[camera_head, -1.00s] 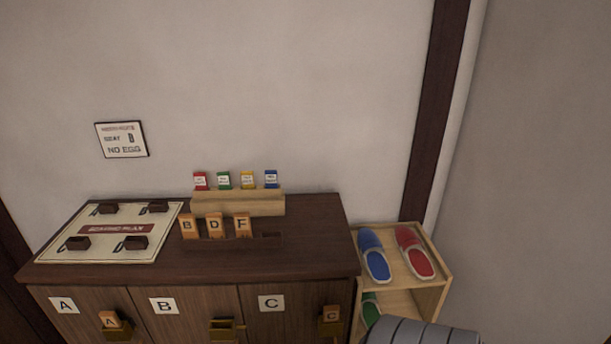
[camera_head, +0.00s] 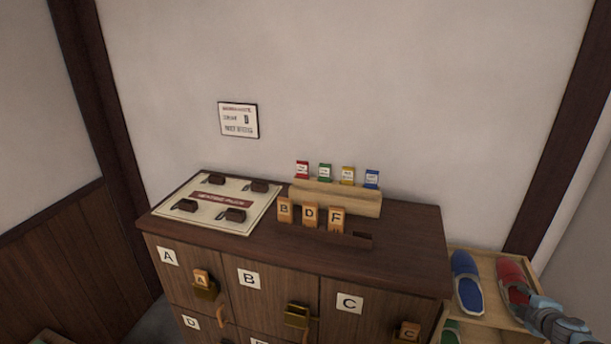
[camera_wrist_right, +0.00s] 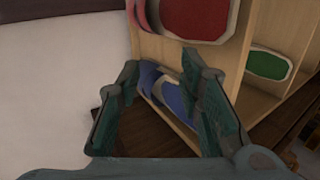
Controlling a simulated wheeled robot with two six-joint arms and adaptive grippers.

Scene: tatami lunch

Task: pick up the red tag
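The red tag (camera_head: 302,169) stands upright at the left end of a row in a light wooden block (camera_head: 340,200) on top of the dark cabinet. Green (camera_head: 325,171), yellow (camera_head: 348,175) and blue (camera_head: 371,178) tags stand to its right. My right gripper shows at the lower right of the head view (camera_head: 572,328), beside the slipper shelf and well away from the red tag. In the right wrist view my right gripper (camera_wrist_right: 165,95) has its fingers spread, with nothing held between them. My left gripper is not in view.
The seating plan board (camera_head: 170,206) with dark blocks lies left of the tags. Wooden pieces B, D and F (camera_head: 310,215) stand in front of the tag block. A shelf with blue (camera_head: 466,284) and red (camera_head: 512,279) slippers stands right of the cabinet (camera_head: 400,262).

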